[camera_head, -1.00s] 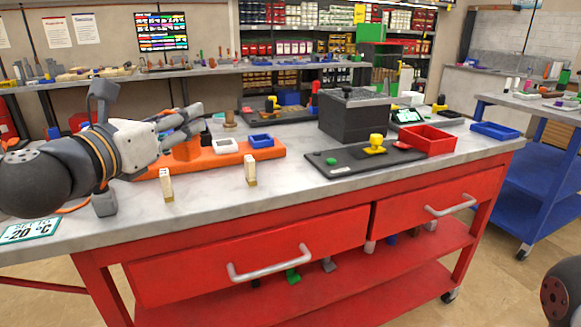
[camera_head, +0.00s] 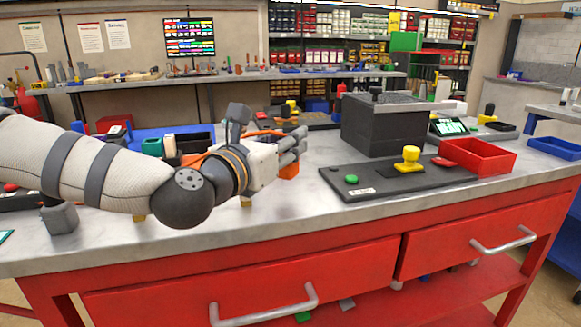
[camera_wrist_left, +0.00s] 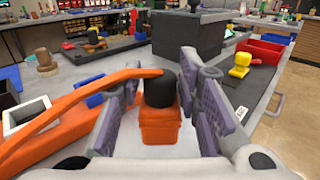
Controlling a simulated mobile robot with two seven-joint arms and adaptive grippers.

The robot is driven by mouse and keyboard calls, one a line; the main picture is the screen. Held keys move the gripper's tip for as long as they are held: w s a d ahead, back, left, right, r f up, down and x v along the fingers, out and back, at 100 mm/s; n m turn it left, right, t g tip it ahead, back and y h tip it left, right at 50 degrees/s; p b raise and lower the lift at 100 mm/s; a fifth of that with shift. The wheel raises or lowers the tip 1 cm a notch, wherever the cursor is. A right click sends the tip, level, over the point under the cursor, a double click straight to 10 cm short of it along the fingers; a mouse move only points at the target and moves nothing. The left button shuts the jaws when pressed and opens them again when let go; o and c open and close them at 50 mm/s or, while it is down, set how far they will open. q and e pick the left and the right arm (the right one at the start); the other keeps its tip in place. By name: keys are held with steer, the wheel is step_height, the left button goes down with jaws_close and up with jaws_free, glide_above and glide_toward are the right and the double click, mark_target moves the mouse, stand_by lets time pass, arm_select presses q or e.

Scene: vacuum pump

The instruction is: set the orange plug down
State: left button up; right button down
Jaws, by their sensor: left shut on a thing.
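My left gripper (camera_head: 297,146) is shut on the orange plug (camera_head: 289,169), above the grey bench top just left of the black board (camera_head: 400,180). In the left wrist view the orange plug (camera_wrist_left: 160,128) sits between the two grey finger pads and has a black round top. My right gripper is not in view.
The black board carries a green button (camera_head: 351,179) and a yellow knob (camera_head: 410,158). A dark block (camera_head: 378,133) stands behind it and a red bin (camera_head: 484,158) to its right. The bench's front strip is clear.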

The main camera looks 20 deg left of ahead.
arm_select(q)
steer(key=f, duration=0.4)
steer(key=shift+w+d+b, duration=0.3)
steer(key=shift+d+b, duration=0.05)
steer(key=shift+r, duration=0.15)
steer(key=o, duration=0.8)
steer(key=shift+f, duration=0.25)
steer(key=shift+c, duration=0.2)
steer(key=shift+o, duration=0.7)
steer(key=shift+r, duration=0.1)
